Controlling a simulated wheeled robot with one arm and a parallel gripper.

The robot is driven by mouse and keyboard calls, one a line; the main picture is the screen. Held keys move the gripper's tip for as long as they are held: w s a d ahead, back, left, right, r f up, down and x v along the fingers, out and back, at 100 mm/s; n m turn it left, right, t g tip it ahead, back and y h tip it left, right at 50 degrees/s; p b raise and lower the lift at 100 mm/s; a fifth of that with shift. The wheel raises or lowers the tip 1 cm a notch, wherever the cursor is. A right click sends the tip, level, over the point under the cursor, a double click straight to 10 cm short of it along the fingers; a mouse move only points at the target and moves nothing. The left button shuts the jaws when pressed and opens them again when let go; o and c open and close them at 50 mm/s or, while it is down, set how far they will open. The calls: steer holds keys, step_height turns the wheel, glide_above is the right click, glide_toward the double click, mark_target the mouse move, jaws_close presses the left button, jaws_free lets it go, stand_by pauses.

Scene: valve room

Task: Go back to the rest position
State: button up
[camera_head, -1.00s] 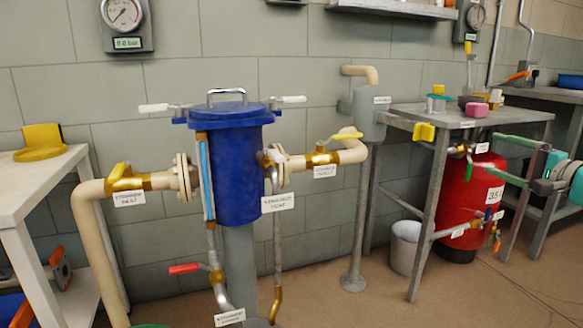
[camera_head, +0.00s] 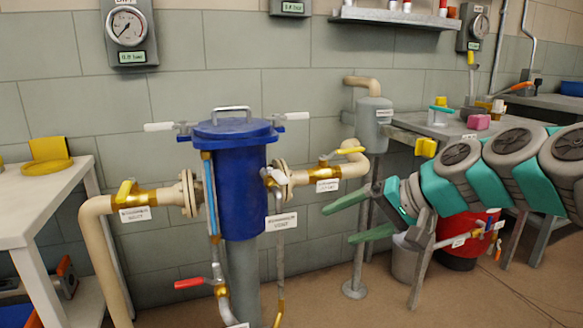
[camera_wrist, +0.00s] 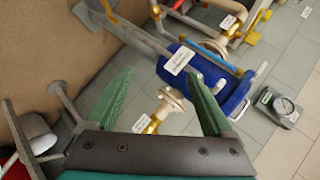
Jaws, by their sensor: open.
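My gripper (camera_head: 338,225) has two green fingers spread apart with nothing between them. In the head view it points left, in front of the pipework and the grey table's legs, to the right of the blue filter vessel (camera_head: 241,185). My arm reaches in from the right edge and hides much of the red tank (camera_head: 460,232). In the wrist view the open fingers (camera_wrist: 157,72) frame a flanged pipe, and the blue vessel (camera_wrist: 203,75) shows beyond them. The vessel stands upright with its lid on.
Yellow-handled valves sit on the pipe left (camera_head: 128,195) and right (camera_head: 327,172) of the vessel. A red-handled valve (camera_head: 190,283) is low on the left. A white table (camera_head: 40,205) stands at left, a grey metal table (camera_head: 430,125) at right. Bare floor lies at lower right.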

steer(key=s+a+f+n+g+h+p, duration=0.1)
steer(key=s+a+f+g+h, duration=0.1)
steer(key=s+f, duration=0.45)
steer(key=s+a+f+n+g+h+p, duration=0.1)
steer(key=s+f+n+g+h+p, duration=0.15)
steer(key=s, duration=0.65)
steer(key=s+d+f+g+h, duration=0.1)
steer(key=s+d+f+h, duration=0.1)
steer(key=s, duration=0.5)
steer(key=s+d+f+g+h+p, duration=0.1)
steer(key=s+d+f+g+h, duration=0.1)
steer(key=s+d+f, duration=0.3)
steer(key=shift+s+d+f, duration=0.25)
steer(key=shift+s+d, duration=0.1)
steer(key=shift+s, duration=0.75)
